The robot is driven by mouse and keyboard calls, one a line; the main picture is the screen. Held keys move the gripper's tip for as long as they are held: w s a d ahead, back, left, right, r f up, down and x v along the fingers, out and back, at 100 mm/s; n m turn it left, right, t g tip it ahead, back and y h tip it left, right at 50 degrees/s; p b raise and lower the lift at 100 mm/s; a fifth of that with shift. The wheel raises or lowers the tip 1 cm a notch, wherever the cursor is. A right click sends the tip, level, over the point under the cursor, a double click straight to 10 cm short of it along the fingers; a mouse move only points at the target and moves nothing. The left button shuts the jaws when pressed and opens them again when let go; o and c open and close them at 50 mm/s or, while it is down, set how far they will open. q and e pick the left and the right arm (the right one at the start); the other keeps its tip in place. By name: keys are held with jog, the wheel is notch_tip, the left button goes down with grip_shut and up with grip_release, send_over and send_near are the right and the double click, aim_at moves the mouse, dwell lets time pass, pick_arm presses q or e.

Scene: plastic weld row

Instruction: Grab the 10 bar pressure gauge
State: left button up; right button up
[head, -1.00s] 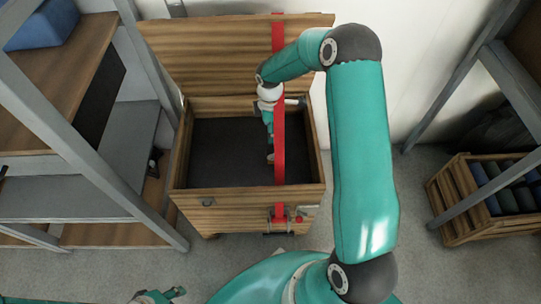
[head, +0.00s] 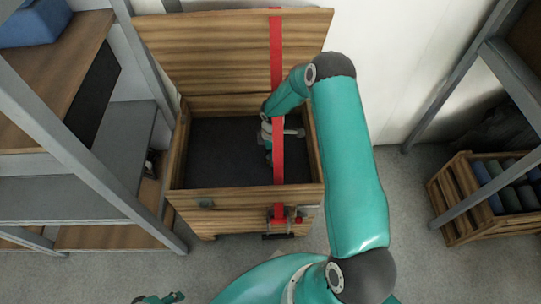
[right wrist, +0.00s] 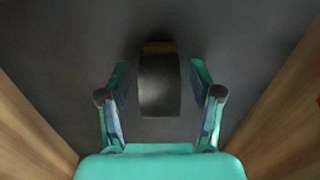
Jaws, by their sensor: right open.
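A dark, rounded object with a yellowish brass end, which looks like the pressure gauge (right wrist: 160,85), lies on the dark floor of an open wooden chest (head: 180,160). Its dial and any 10 bar marking are not visible. My right gripper (right wrist: 160,80) is open inside the chest, with one finger on each side of the gauge and a gap on both sides. In the head view the right gripper (head: 268,156) is partly behind a red strap (head: 278,120), and the gauge cannot be made out. My left gripper (head: 160,298) shows only partly at the bottom edge.
The chest's lid (head: 220,50) stands open against the wall. The red strap runs from the lid down across the opening to the front. A shelf rack (head: 70,130) stands left, and a slatted crate (head: 455,205) with rolled items stands right.

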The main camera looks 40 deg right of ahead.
jog(key=shift+f, duration=0.6)
jog(key=shift+c, duration=0.2)
grip_shut()
jog(key=shift+r, duration=0.15)
